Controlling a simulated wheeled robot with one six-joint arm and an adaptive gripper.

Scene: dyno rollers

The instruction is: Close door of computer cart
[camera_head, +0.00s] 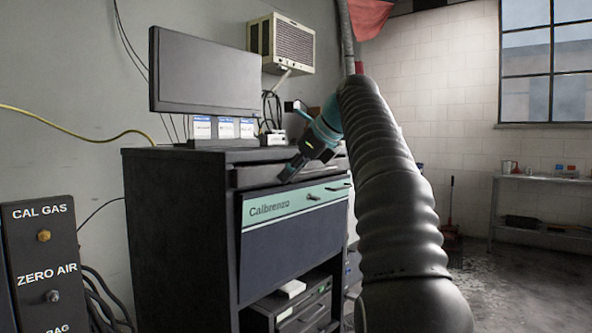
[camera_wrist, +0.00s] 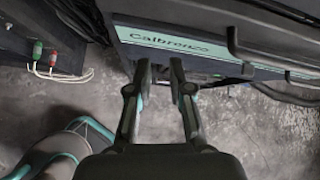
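The computer cart (camera_head: 178,230) is a tall black cabinet left of centre in the head view. Its door (camera_head: 290,240) is a dark panel with a teal strip marked "Calbrenzo" and a dark handle; whether it stands slightly ajar is unclear. The strip also shows at the top of the wrist view (camera_wrist: 165,40). My gripper (camera_head: 285,178) is in front of the cart's upper drawer, just above the teal strip, tilted down. In the wrist view its two fingers (camera_wrist: 160,72) are apart with a narrow gap and nothing between them. Contact with the door cannot be told.
A monitor (camera_head: 205,75) stands on the cart. A device (camera_head: 305,308) sits in the open lower bay. A "CAL GAS" panel (camera_head: 40,260) stands at left. My arm hides part of the cart's right side. A shelf (camera_head: 545,180) stands far right; floor before it is clear.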

